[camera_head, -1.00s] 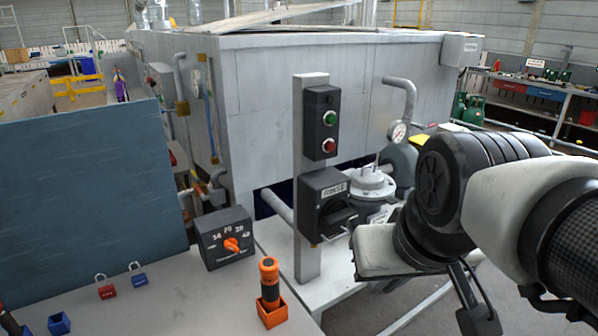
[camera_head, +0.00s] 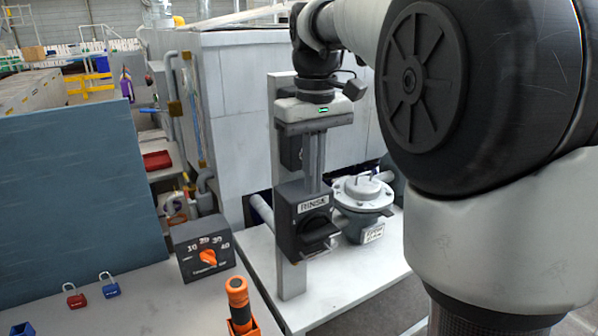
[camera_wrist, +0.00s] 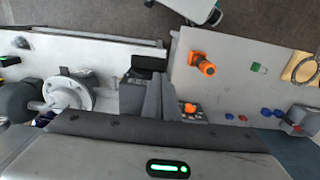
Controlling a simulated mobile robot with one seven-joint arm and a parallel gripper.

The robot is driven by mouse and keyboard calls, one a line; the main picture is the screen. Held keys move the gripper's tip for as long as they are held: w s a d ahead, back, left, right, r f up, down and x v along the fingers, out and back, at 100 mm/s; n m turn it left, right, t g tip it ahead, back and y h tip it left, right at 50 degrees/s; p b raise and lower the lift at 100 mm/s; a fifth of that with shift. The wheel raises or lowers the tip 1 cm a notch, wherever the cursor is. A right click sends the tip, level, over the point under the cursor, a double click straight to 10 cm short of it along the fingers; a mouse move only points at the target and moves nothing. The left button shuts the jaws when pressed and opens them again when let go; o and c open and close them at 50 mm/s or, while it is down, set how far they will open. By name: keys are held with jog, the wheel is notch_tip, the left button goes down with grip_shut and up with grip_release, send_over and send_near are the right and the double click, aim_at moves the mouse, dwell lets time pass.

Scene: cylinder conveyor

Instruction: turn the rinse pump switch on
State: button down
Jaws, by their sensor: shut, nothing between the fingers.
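The rinse switch is a dark box labelled RINSE (camera_head: 295,240) on a grey post (camera_head: 291,275), with a black rotary handle (camera_head: 318,232) on its front. I cannot tell the handle's exact setting. My gripper (camera_head: 317,188) is shut and empty, its fingers pointing down just above the RINSE label. I cannot tell whether the fingertips touch the box. The fingers also show in the wrist view (camera_wrist: 154,80), beside the dark box. The red and green push buttons higher on the post are hidden behind my gripper.
A dial box with an orange knob (camera_head: 208,257) and an orange torch (camera_head: 238,300) stand on the bench at left. A grey pump (camera_head: 363,200) is right of the switch. Red and blue padlocks (camera_head: 75,297) lie farther left.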

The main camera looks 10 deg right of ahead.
aim_at(311, 238)
notch_tip(311, 238, down, 11)
jog(key=shift+b, duration=0.8)
jog(key=shift+w, duration=0.15)
